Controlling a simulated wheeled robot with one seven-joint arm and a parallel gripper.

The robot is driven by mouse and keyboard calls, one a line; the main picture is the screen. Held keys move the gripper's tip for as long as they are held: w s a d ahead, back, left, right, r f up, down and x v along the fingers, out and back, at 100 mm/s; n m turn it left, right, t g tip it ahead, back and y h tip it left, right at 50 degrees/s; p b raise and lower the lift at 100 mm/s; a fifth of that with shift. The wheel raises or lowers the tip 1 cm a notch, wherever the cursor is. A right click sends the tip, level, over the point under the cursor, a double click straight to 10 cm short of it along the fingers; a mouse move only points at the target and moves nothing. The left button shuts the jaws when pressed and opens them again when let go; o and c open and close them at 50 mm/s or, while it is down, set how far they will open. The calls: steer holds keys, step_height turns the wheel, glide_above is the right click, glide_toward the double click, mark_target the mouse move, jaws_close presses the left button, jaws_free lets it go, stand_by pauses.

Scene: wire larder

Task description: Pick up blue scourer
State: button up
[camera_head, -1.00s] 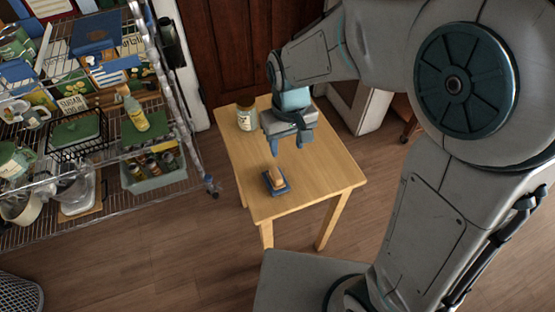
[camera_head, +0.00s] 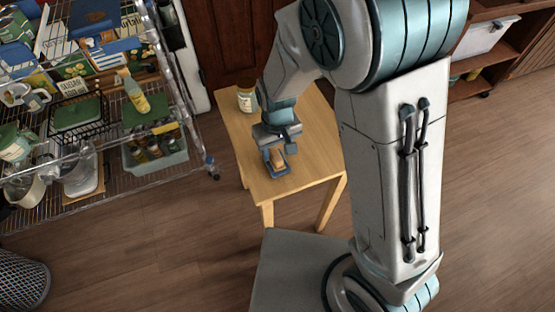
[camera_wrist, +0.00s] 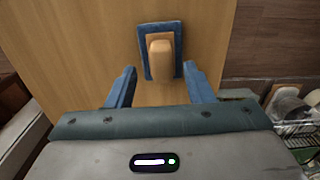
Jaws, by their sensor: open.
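The blue scourer (camera_head: 282,171) lies on the wooden table near its front edge. It has a flat blue rectangular base with a tan block and rounded tan grip on top. In the wrist view the scourer (camera_wrist: 160,58) is ahead of my gripper, roughly centred between the fingers. My gripper (camera_wrist: 160,70) is open and empty, with one blue finger on each side. In the head view my gripper (camera_head: 278,148) is just above the scourer and partly hides it. I cannot tell the exact height between them.
A jar (camera_head: 247,100) stands at the back left of the table (camera_head: 310,150). A wire shelf (camera_head: 185,120) full of kitchen goods is to the left. A mesh bin (camera_head: 22,283) is on the floor. The table's right side is clear.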

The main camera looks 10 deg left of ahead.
mark_target(277, 155)
step_height(277, 155, down, 3)
steer(key=shift+s+f, duration=0.1)
jaws_close()
stand_by(0.3)
steer(key=shift+a+r, duration=0.1)
steer(key=shift+r, duration=0.35)
step_height(277, 155, up, 4)
steer(key=shift+f, duration=0.1)
steer(key=s+d+r, duration=0.6)
steer(key=s, duration=0.4)
steer(key=shift+r+p, duration=0.2)
steer(key=shift+p, duration=0.1)
